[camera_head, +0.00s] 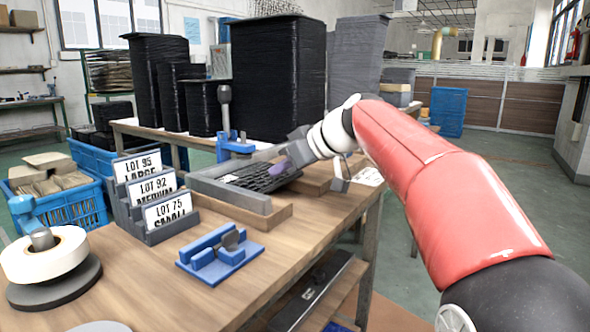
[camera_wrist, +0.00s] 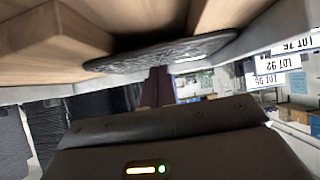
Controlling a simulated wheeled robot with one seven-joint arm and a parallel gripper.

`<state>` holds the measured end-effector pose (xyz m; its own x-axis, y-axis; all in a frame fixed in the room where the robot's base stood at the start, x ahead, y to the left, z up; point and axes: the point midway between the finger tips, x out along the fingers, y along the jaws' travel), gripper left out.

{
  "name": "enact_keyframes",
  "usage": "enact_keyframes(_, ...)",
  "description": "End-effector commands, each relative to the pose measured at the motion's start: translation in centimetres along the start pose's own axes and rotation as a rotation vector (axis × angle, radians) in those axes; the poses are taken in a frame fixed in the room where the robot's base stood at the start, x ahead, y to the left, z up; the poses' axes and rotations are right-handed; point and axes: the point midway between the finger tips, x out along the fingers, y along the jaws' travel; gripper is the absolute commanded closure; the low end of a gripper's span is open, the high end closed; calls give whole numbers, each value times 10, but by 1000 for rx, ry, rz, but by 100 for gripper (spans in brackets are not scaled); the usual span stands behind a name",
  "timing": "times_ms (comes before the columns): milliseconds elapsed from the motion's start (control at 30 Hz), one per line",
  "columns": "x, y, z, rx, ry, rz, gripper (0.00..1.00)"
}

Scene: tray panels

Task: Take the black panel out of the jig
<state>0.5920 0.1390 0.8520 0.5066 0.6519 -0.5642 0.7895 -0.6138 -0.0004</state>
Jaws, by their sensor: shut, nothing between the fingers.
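The black panel (camera_head: 262,177), dark and ribbed, sits within the grey jig (camera_head: 236,198) on the wooden table. In the wrist view the fingers (camera_wrist: 158,88) are shut and empty, close to the panel's edge. Whether they touch the panel I cannot tell.
Lot signs (camera_head: 160,198) stand left of the jig, with a blue fixture (camera_head: 220,257) in front. A blue clamp with an upright post (camera_head: 226,110) stands behind. Tall black stacks (camera_head: 275,80) are at the back. A white tape roll (camera_head: 45,255) is at the front left.

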Motion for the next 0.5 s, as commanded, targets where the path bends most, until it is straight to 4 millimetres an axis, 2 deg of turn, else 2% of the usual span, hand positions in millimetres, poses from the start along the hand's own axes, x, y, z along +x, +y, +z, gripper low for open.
enact_keyframes(100,22,-1,-17,-2,-1,-4,100)
enact_keyframes(300,50,-1,-35,-1,-1,-2,100)
enact_keyframes(400,56,0,-21,2,-2,2,100)
enact_keyframes(500,58,0,-19,1,-1,2,100)
